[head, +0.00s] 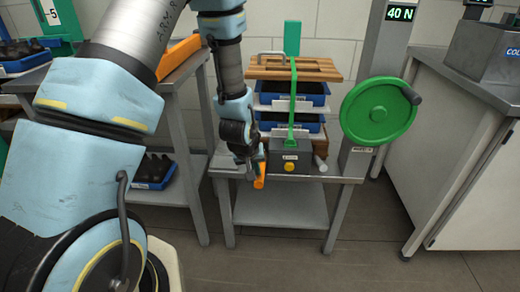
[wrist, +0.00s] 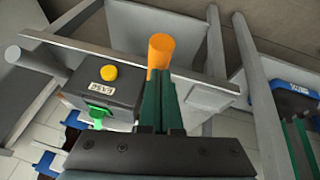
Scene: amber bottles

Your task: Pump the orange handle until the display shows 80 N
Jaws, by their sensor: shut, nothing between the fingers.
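The orange handle (head: 259,176) is a short upright cylinder at the front left of the small metal table. It also shows in the wrist view (wrist: 160,52), just beyond my fingertips. My gripper (head: 250,165) is shut and empty, right beside the handle. In the wrist view the green fingers (wrist: 160,78) are together, and their tips overlap the handle's lower end; I cannot tell whether they touch it. The display (head: 401,13) at the top of the grey post reads 40 N.
A grey box with a yellow button (head: 289,167) stands right of the handle. A green wheel with a crank (head: 378,111) is on the post. Blue trays (head: 292,100) and a wooden board (head: 292,70) are stacked behind the box. A white cabinet (head: 480,180) stands at the right.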

